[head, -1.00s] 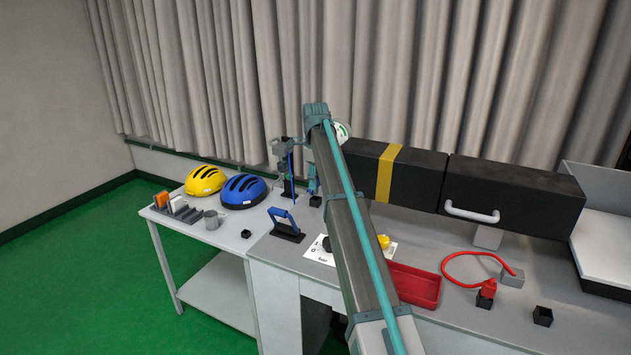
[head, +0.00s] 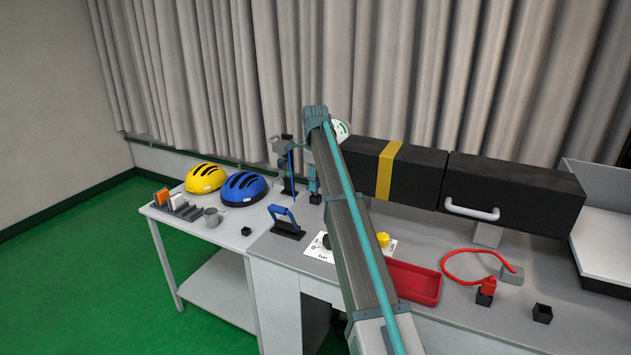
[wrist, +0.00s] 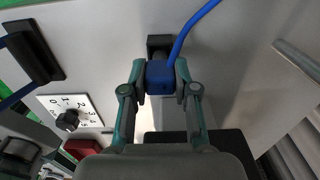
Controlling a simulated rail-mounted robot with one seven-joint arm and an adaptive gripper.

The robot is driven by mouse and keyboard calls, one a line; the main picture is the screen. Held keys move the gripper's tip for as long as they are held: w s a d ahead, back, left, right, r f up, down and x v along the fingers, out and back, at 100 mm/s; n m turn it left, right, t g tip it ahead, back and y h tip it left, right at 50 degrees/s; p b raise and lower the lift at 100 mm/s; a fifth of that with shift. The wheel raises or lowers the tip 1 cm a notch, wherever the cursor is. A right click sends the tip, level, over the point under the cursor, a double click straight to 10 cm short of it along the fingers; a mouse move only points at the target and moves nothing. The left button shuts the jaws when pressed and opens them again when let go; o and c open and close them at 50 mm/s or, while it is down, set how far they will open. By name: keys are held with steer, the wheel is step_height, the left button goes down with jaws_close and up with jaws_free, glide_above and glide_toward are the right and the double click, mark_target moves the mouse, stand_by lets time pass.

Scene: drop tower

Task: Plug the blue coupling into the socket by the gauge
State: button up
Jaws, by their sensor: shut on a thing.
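The blue coupling (wrist: 160,78) is between the two fingers of my gripper (wrist: 158,84), which is shut on it. A blue cable (wrist: 190,32) runs from it up and to the right in the wrist view. A dark square block (wrist: 159,43) with an opening lies just beyond the coupling; I cannot tell whether they touch. In the head view my gripper (head: 313,180) is small, above a small black block (head: 316,199), and the coupling is not clear there. A round white gauge (head: 343,130) with green on its face shows behind my arm, partly covered.
A blue-handled stand (head: 284,220), a dial plate (head: 318,250) and a red tray (head: 413,282) are on the bench. A long black case (head: 515,198) stands at the right. A red cable (head: 446,263) and another black block (head: 542,313) lie in front of it.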

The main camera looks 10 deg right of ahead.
steer(key=shift+f, duration=0.95)
steer(key=shift+f, duration=0.2)
steer(key=o, duration=0.9)
steer(key=shift+o, duration=0.2)
